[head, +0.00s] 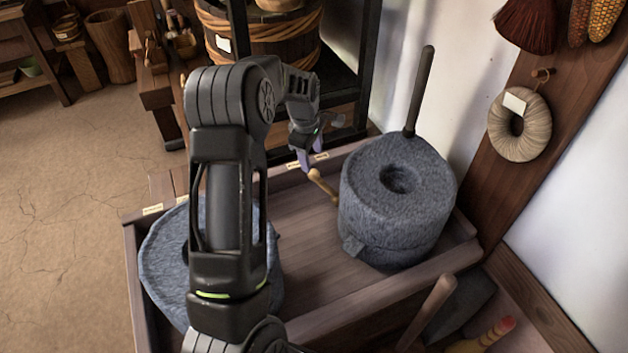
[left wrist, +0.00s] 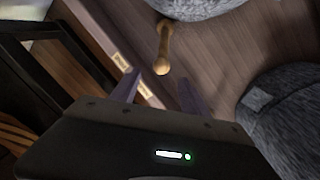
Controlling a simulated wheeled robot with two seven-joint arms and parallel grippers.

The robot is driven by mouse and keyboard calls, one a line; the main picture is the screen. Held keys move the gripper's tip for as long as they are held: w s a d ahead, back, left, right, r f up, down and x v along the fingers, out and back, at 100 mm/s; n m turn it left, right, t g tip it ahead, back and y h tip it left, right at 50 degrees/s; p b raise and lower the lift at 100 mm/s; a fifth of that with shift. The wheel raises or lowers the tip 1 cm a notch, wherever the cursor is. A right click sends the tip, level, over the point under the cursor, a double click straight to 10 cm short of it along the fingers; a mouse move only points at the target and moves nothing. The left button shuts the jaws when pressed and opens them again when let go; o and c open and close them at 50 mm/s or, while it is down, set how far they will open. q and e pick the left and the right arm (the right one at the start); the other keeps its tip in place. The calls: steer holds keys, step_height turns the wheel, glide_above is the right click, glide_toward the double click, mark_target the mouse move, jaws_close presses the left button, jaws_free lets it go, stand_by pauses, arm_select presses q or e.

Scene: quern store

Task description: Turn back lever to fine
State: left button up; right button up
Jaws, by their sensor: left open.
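The back lever is a short pale wooden lever (head: 322,184) with a rounded knob, by the back rail of the wooden bench, beside the right-hand grey quern (head: 398,205). In the left wrist view the lever (left wrist: 164,47) points its knob toward my fingers. My left gripper (head: 310,150) is open, above the back rail just behind the knob. In the left wrist view its two fingers (left wrist: 160,93) stand apart, with the knob just beyond them and nothing held. Small labels (head: 321,156) sit on the back rail; their writing is too small to read. My right gripper is not in view.
A second grey quern (head: 160,248) stands at the left, partly hidden by my left arm. A dark upright handle (head: 420,90) rises from the right quern. A dark shelf frame with a bound tub (head: 270,45) stands close behind.

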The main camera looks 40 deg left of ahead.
mark_target(314, 172)
arm_select(q)
steer(key=shift+f+b, duration=0.55)
steer(key=shift+f, duration=0.4)
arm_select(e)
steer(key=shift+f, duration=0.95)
arm_select(q)
steer(key=shift+r, duration=0.1)
steer(key=f, duration=0.2)
steer(key=w+f, duration=0.1)
steer(key=f, duration=0.4)
steer(key=shift+w+a+f+b, duration=0.15)
steer(key=shift+w+f+b, duration=0.15)
steer(key=shift+f, duration=0.1)
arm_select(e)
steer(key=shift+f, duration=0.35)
arm_select(q)
steer(key=shift+s, duration=0.1)
steer(key=shift+c, duration=0.5)
jaws_close()
